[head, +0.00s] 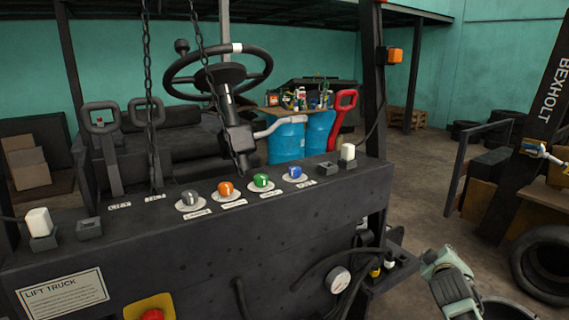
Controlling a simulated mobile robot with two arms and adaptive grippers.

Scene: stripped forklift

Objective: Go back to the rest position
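My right arm comes in at the lower right of the head view, and its grey-green end with the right gripper (446,268) is beside the right end of the black forklift panel (300,235). It looks apart from the panel. Its fingers cannot be made out clearly, so I cannot tell whether it is open or shut. I see nothing held in it. My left gripper is not in view.
The panel carries grey, orange, green and blue knobs (261,181) and white-topped switches (348,152) at both ends. A steering wheel (218,80), levers and hanging chains rise behind it. Hoses and a gauge (338,280) are low on its right. Tyres (545,264) lie at right.

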